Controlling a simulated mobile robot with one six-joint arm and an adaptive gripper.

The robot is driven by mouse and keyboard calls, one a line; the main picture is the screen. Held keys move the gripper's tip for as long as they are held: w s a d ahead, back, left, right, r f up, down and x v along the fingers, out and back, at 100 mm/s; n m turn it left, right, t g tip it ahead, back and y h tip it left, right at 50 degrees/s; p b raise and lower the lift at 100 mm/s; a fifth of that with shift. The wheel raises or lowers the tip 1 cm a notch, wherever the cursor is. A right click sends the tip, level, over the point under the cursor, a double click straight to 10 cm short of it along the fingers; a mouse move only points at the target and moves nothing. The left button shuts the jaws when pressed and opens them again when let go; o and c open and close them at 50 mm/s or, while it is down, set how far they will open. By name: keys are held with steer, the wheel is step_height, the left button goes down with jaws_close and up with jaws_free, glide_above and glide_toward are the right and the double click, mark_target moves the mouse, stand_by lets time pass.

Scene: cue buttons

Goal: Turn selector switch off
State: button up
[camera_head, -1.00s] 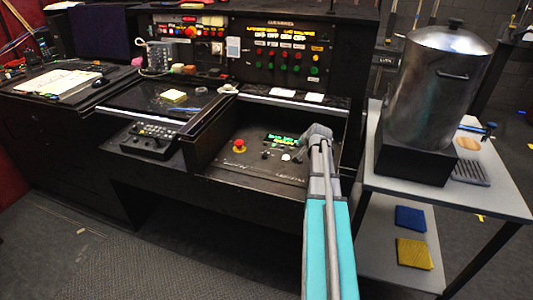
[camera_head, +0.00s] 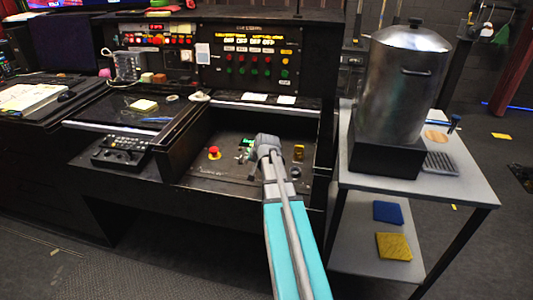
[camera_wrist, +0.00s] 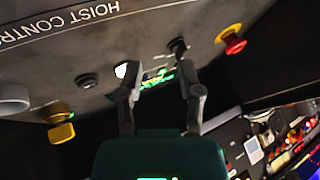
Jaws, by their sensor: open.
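The hoist control panel (camera_head: 225,180) is a dark, sloped surface in a recess of the console. In the wrist view its lettering (camera_wrist: 90,18) is upside down. A small black knob (camera_wrist: 178,46) with a raised grip looks like a selector switch; its exact setting cannot be told. My gripper (camera_wrist: 160,85) is open, its two fingers apart and nothing between them. It is over the panel, the knob just beyond its right fingertip in the wrist view. In the head view my gripper (camera_head: 267,146) hides part of the panel. Contact cannot be told.
A red mushroom button (camera_wrist: 232,40) on a yellow base is beside the knob. A white button (camera_wrist: 125,70), a black round control (camera_wrist: 87,80), a yellow part (camera_wrist: 60,130) and a grey knob (camera_wrist: 12,98) are also on the panel. A metal pot (camera_head: 403,85) stands at right.

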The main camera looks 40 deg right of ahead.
steer(key=s+a+f+n+g, duration=0.1)
steer(key=s+a, duration=0.4)
steer(key=a, duration=0.5)
steer(key=s+a+f+n+g, duration=0.1)
steer(key=s+a+n+g, duration=0.2)
steer(key=a, duration=0.7)
steer(key=s+a+f+n+g, duration=0.1)
steer(key=s+a+n+g, duration=0.2)
steer(key=s+a, duration=0.5)
steer(key=a+n, duration=0.1)
steer(key=a, duration=0.2)
steer(key=shift+s+f+n+y, duration=0.2)
steer(key=shift+f+n+y, duration=0.1)
steer(key=shift+n, duration=0.1)
steer(key=shift+s, duration=0.15)
